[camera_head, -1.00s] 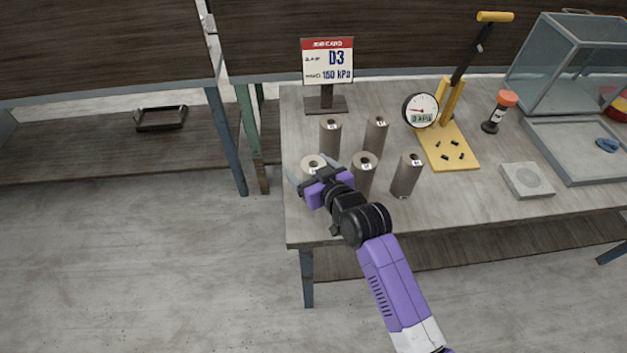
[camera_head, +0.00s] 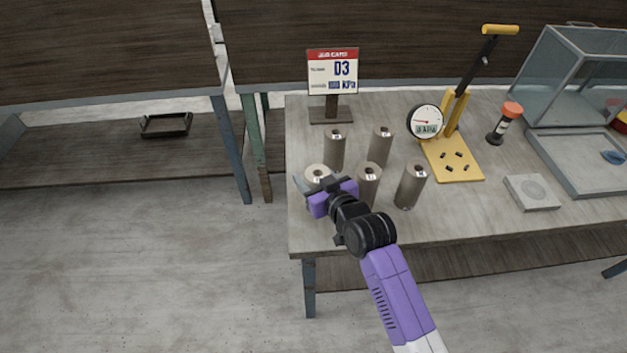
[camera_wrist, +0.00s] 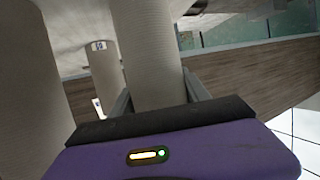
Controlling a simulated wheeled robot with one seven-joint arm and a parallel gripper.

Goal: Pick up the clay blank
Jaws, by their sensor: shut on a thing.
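Several grey-brown clay blanks stand upright as cylinders with small labels on top at the left of the table. In the wrist view this clay blank (camera_wrist: 150,55) sits between my two fingers (camera_wrist: 158,97). My gripper is shut on it. My gripper and wrist hide its lower part in the head view, so I cannot tell whether its base touches the table.
A card stand (camera_head: 332,72) is behind. A yellow press with a gauge (camera_head: 452,160), a grey block (camera_head: 531,192) and a glass case (camera_head: 573,75) are to the right.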

